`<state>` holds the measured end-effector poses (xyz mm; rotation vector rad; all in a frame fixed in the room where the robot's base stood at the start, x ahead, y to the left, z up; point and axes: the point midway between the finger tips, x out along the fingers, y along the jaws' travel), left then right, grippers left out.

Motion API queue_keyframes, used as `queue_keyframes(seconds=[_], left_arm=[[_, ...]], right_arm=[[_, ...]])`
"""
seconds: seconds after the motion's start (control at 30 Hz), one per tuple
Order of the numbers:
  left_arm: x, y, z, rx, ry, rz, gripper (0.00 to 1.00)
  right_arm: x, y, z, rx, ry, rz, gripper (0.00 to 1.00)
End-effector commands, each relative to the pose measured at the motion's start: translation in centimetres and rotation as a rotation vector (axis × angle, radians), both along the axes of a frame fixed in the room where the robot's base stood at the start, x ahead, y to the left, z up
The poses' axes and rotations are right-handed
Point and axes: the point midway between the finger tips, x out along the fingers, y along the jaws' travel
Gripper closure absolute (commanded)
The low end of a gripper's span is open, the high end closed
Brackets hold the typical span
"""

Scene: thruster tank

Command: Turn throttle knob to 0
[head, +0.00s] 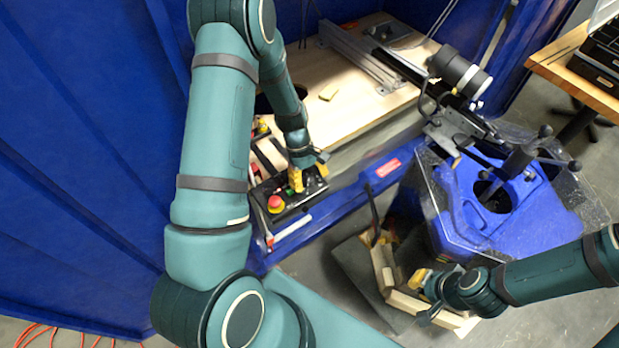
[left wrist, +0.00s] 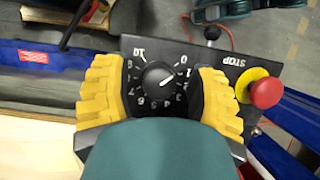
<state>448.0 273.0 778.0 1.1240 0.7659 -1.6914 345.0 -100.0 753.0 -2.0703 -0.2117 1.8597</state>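The throttle knob (left wrist: 158,76) is a round black knob on a black control panel (head: 290,192), with white numbers around it. Its white pointer line points up and right, close to the 1 mark and below the 0 mark. My left gripper (left wrist: 162,88) is open, with one yellow finger on each side of the knob and visible gaps between fingers and knob. In the head view my left gripper (head: 297,180) hangs over the panel and hides the knob. My right gripper (head: 424,282) is low at the right by wooden pieces; its finger opening is unclear.
A red stop button (left wrist: 265,93) on a yellow base stands right of the fingers in the wrist view; it also shows in the head view (head: 276,203). A wooden worktop (head: 350,105) lies behind the panel. A blue machine (head: 480,215) stands at the right.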

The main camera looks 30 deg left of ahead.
Motion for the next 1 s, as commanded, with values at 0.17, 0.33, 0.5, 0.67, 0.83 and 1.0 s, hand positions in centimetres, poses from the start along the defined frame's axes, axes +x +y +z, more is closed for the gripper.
queue_keyframes(seconds=[0.17, 0.33, 0.5, 0.67, 0.83, 1.0], left_arm=[[0.2, 0.5, 0.8, 0.003, -0.003, 0.002, 0.37], [0.7, 1.3, 3.3, 0.003, -0.006, 0.0, 0.37], [1.0, 2.2, 5.6, 0.002, -0.003, 0.001, 0.37], [1.1, 2.5, 6.8, 0.001, -0.001, -0.001, 0.37], [1.1, 2.6, 6.9, -0.001, 0.001, -0.001, 0.37], [1.1, 2.6, 6.9, 0.0, 0.001, 0.0, 0.37]], right_arm=[[0.0, 0.0, 0.0, 0.0, 0.0, 0.0, 1.0], [0.0, 0.0, 0.0, 0.0, 0.0, 0.0, 1.0], [0.0, 0.0, 0.0, 0.0, 0.0, 0.0, 1.0], [0.0, 0.0, 0.0, 0.0, 0.0, 0.0, 1.0], [0.0, 0.0, 0.0, 0.0, 0.0, 0.0, 1.0], [0.0, 0.0, 0.0, 0.0, 0.0, 0.0, 1.0]])
